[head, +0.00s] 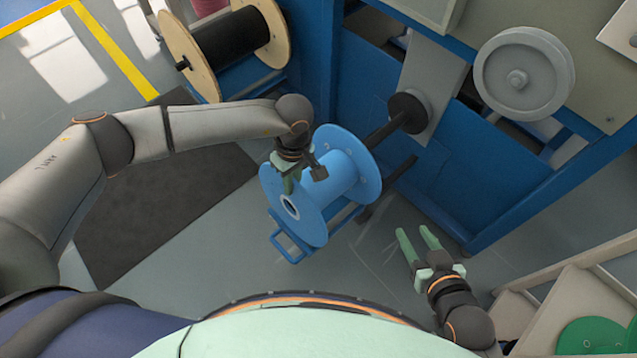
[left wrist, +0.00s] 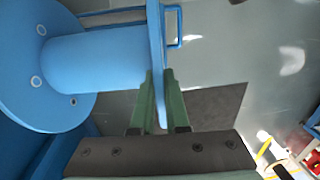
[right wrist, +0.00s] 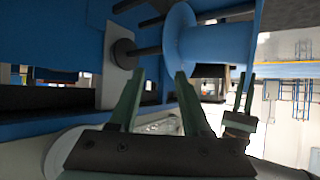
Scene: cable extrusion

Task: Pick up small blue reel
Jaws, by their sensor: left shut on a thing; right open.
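The small blue reel (head: 338,181) is in the middle of the head view, with a light blue core between two round flanges. My left gripper (head: 290,183) is shut on the near flange at its upper rim. The left wrist view shows the reel (left wrist: 95,62) with the flange edge between the fingers of my left gripper (left wrist: 160,95). The reel also shows in the right wrist view (right wrist: 205,45). My right gripper (head: 417,240) is open and empty, below and to the right of the reel, apart from it. Its fingers also show in the right wrist view (right wrist: 157,95).
A blue machine (head: 450,170) with a dark shaft (head: 388,127) stands behind the reel. A blue frame (head: 290,247) shows below the reel. A wooden reel of black cable (head: 232,40) is at upper left. A grey wheel (head: 520,75) is at upper right. A dark mat (head: 150,215) lies on the floor.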

